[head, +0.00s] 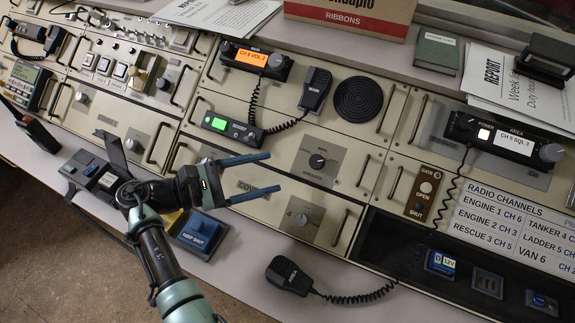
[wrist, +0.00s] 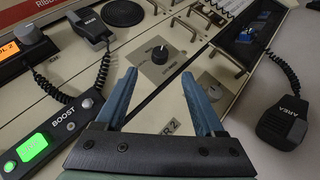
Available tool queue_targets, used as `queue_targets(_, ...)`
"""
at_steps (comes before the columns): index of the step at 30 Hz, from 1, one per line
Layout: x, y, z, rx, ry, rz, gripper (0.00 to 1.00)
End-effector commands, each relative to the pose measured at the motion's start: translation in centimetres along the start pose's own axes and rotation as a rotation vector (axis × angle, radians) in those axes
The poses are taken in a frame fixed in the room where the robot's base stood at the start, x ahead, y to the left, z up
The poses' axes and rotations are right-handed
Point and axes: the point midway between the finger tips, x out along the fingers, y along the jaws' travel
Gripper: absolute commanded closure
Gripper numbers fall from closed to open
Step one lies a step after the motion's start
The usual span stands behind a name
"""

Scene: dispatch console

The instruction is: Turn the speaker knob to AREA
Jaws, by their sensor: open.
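A round black knob (head: 317,161) sits on a grey square plate below the round speaker grille (head: 358,99) in the head view; I take it for the speaker knob. Its lettering and pointer are too small to read. In the wrist view the knob (wrist: 160,54) shows just beyond and between the fingertips, apart from them. My gripper (head: 275,172) is open and empty, with blue fingers pointing toward the knob from its left in the head view. It also shows in the wrist view (wrist: 158,73). Nothing covers the knob.
A second knob plate (head: 303,219) lies just below, close to the lower finger. The MAIN microphone (head: 314,88) and its coiled cord are above. The AREA microphone (head: 290,276) lies in front. A green-lit BOOST unit (head: 232,130) stands near the upper finger.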

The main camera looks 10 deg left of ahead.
Motion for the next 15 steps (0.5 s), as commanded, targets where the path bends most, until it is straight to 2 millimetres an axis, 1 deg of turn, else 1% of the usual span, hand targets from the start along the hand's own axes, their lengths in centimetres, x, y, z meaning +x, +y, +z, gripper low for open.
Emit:
queue_targets(1, -0.9, 0.0, -0.1, 0.000, 0.000, 0.003, 0.29)
queue_targets(3, -1.9, 0.0, -0.1, -0.001, 0.000, 0.002, 0.29)
queue_targets(6, -2.7, 0.0, -0.1, -0.001, 0.000, 0.000, 0.29)
queue_targets(10, -3.1, -0.1, 0.0, -0.001, 0.000, -0.002, 0.29)
queue_targets(15, -3.2, -0.1, 0.0, -0.001, 0.000, -0.002, 0.29)
